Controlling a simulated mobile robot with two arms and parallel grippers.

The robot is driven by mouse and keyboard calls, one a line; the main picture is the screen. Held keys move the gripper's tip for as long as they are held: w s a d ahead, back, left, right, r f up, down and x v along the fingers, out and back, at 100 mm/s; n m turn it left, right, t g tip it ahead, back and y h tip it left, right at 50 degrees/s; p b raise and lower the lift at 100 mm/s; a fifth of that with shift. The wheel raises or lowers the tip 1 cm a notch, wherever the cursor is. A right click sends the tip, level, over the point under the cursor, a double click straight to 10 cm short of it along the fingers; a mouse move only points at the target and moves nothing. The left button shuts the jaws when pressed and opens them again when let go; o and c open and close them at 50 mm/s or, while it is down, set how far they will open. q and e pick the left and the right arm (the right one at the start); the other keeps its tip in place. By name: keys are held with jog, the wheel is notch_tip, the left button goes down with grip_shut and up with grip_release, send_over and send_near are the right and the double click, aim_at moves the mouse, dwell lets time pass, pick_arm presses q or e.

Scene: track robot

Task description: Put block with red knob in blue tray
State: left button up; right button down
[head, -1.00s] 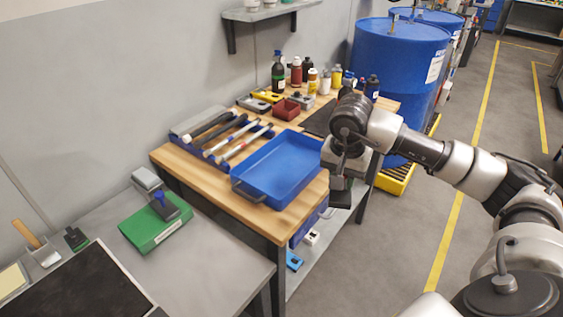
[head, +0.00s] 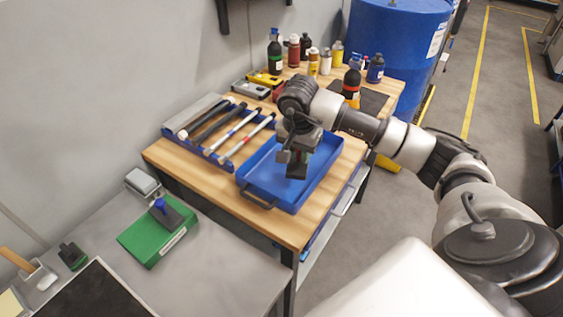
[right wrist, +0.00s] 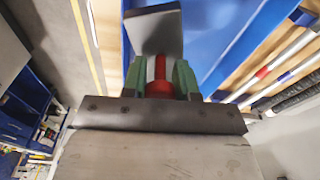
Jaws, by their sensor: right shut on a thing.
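The block with the red knob shows in the right wrist view as a dark grey block (right wrist: 153,30) with a red knob (right wrist: 158,88) between the green finger pads. My right gripper (right wrist: 159,78) is shut on the knob. In the head view my right gripper (head: 298,150) holds the dark block (head: 297,167) over the blue tray (head: 262,183). The block appears to hang above the tray floor; the exact gap cannot be told. My left gripper is not in view.
A green tray (head: 140,243) with a blue-knobbed block (head: 172,213) stands on the grey table at left. A rack of hammer-like tools (head: 215,135) lies left of the blue tray. Bottles (head: 325,62) stand behind. The tray's near corner is clear.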

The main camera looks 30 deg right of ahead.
jog(key=w+a, duration=0.1)
jog(key=w+a+f, duration=0.1)
jog(key=w+f, duration=0.1)
jog(key=shift+w+a+f+p, duration=0.2)
jog(key=shift+w+a+p, duration=0.1)
jog(key=shift+a, duration=0.1)
jog(key=shift+a+f, duration=0.15)
jog(key=shift+f, duration=0.1)
notch_tip(320, 180, down, 3)
jog(key=shift+f+p, duration=0.1)
jog(key=shift+p, duration=0.45)
jog(key=shift+w+f, duration=0.1)
jog(key=shift+f, duration=0.2)
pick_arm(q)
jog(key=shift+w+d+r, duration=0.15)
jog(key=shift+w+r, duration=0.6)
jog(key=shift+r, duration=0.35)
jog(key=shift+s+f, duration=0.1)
pick_arm(e)
jog(key=shift+f, duration=0.2)
jog(key=c, duration=0.9)
grip_release()
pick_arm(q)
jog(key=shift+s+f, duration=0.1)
pick_arm(e)
jog(key=shift+o, duration=0.2)
